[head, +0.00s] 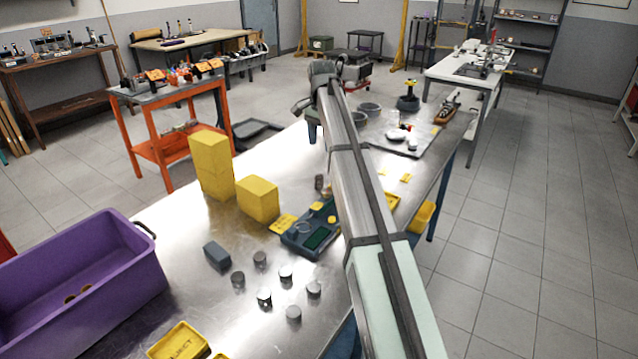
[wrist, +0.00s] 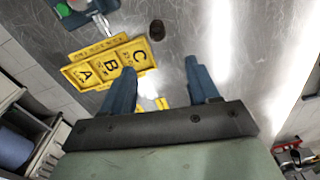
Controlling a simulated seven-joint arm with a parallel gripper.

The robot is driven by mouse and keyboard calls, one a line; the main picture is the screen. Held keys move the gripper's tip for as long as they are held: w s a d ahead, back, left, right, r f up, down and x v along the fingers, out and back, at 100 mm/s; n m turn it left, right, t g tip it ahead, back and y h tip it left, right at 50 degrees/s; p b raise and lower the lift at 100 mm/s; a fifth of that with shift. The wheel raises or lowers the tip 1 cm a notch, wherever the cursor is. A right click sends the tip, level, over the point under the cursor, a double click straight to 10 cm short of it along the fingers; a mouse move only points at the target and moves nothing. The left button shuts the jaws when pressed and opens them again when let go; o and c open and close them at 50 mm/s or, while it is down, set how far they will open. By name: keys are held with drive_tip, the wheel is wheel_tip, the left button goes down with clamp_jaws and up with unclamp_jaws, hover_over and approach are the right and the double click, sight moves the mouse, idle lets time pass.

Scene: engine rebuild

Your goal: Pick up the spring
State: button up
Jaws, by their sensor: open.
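I cannot make out a spring for certain in either view. My gripper (wrist: 160,68) is open in the wrist view, its two blue fingers apart with nothing held between them. In the head view my gripper (head: 314,132) is above the far part of the metal table, partly hidden by my arm. A small dark cylinder (wrist: 157,29) stands on the table beyond the fingertips. A yellow tray marked A, B and C (wrist: 110,66) lies to the left of the fingers. Small yellow pieces (wrist: 160,102) show between the fingers.
A purple bin (head: 120,265), yellow blocks (head: 258,199) and several grey metal cylinders (head: 285,273) are on the near table. A blue-grey device (head: 305,236) lies mid-table, partly behind my arm. A tray with white parts (head: 410,142) is at the far end.

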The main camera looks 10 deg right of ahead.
sight(320, 178)
drive_tip(key=f+m, duration=0.1)
drive_tip(key=f, duration=0.2)
drive_tip(key=f+m, duration=0.4)
drive_tip(key=f, duration=0.1)
drive_tip(key=shift+s+f, duration=0.25)
drive_tip(key=shift+f, duration=0.1)
drive_tip(key=shift+a+f, duration=0.15)
drive_tip(key=shift+f, duration=1.15)
drive_tip(key=shift+a+f, duration=0.1)
drive_tip(key=shift+f, duration=1.2)
drive_tip(key=c, duration=1.1)
drive_tip(key=shift+r, duration=0.1)
